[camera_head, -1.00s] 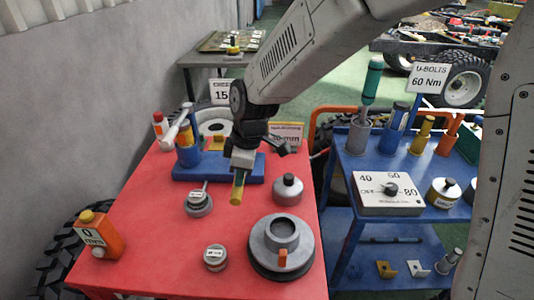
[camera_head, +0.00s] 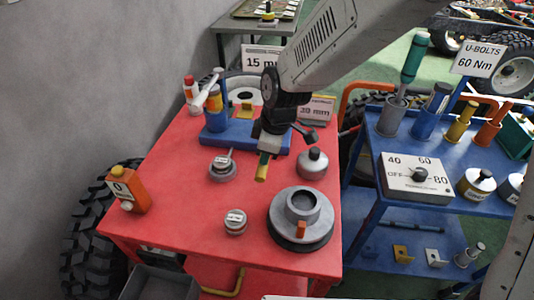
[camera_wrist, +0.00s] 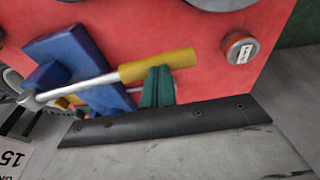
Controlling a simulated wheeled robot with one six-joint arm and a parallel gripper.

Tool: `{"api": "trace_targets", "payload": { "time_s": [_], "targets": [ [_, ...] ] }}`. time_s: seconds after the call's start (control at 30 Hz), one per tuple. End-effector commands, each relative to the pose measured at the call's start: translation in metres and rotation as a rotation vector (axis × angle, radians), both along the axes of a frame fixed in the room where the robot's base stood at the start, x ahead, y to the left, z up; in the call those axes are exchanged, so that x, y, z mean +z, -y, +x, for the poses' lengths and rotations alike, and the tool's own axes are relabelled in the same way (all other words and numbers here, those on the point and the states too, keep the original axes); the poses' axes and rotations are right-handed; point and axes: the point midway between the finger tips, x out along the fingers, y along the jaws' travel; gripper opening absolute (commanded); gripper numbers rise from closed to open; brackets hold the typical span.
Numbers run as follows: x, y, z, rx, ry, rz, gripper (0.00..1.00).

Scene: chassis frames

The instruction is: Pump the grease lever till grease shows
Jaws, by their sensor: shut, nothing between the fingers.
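The lever has a yellow grip (camera_wrist: 158,65) on a grey rod (camera_wrist: 85,88) in the wrist view; the grip also shows in the head view (camera_head: 262,171). A blue base (camera_head: 245,138) stands on the red table behind it, and it shows in the wrist view (camera_wrist: 88,58). My gripper (camera_head: 264,152) is shut and empty beside the yellow grip. Its green fingers (camera_wrist: 157,86) come up to the grip's edge in the wrist view; I cannot tell whether they touch. My arm hides part of the rod in the head view. I see no grease.
The red table (camera_head: 170,180) also holds a grey round housing (camera_head: 303,240), a lidded grey pot (camera_head: 312,168), small labelled tins, and an orange bottle (camera_head: 131,192). A blue cart (camera_head: 360,175) with a dial box (camera_head: 418,190) stands at right. A grey wall is at left.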

Motion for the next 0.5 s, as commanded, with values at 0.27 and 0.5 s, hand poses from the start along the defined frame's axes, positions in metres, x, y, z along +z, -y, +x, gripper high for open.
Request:
{"api": "trace_targets", "payload": {
  "time_s": [0.27,0.5],
  "targets": [
    [0.029,0.009,-0.008,0.0,-0.004,-0.002,0.0],
    [0.088,0.019,-0.014,-0.001,0.005,0.004,0.0]
  ]
}}
